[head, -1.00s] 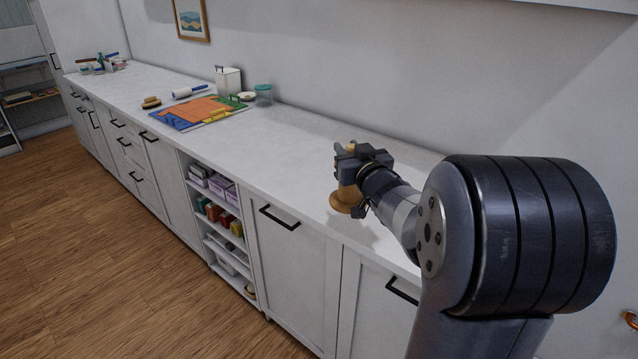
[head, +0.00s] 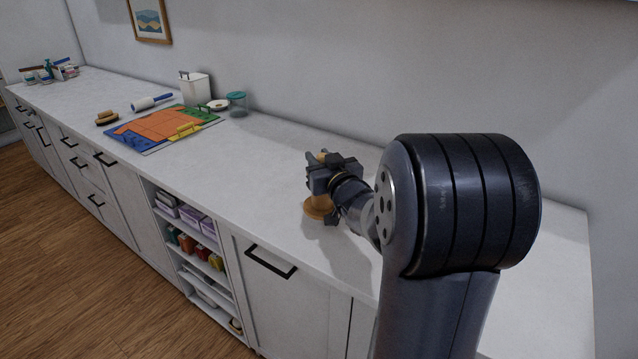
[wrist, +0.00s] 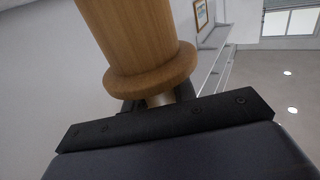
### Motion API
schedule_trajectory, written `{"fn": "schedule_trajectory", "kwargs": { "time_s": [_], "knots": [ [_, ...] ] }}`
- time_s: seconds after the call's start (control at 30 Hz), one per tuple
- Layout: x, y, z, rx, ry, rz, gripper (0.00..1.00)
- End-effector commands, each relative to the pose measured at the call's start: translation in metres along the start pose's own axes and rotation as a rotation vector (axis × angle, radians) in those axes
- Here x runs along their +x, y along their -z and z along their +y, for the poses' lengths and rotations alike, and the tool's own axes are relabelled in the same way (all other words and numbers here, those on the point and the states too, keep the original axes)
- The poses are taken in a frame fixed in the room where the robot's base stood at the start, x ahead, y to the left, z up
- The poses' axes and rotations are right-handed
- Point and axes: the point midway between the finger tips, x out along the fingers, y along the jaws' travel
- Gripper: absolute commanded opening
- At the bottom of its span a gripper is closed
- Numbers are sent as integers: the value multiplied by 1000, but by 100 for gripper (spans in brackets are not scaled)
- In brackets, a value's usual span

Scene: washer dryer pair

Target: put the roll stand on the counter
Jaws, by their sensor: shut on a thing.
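The roll stand (head: 318,208) is a wooden piece with a round, wide base. My gripper (head: 322,178) is shut on it above the right part of the counter (head: 262,158). In the head view the round base is at the lower end, close over or on the counter top; I cannot tell if it touches. In the wrist view the wooden roll stand (wrist: 138,45) fills the upper middle, with a thick collar and a thinner shaft between the dark fingers. My gripper hides part of the stand in the head view.
A colourful mat (head: 160,128), a brush (head: 107,118), a lint roller (head: 152,101), a white canister (head: 196,88) and a teal-lidded jar (head: 237,103) stand farther left on the counter. Open shelves (head: 197,250) hold boxes below. Counter around the stand is clear.

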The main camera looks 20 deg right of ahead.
Motion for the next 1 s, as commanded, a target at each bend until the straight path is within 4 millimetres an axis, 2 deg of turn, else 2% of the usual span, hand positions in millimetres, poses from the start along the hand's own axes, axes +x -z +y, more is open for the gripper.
{"fn": "schedule_trajectory", "kwargs": {
  "time_s": [0.17,0.4,0.77,0.8,1.0],
  "knots": [
    [0,-13,0,0,0,1,0],
    [0,-44,0,1,-1,1,0],
    [0,-47,0,-1,-1,4,0],
    [0,-47,0,-1,-1,1,28],
    [0,-47,0,-1,-1,1,45]
  ]
}}
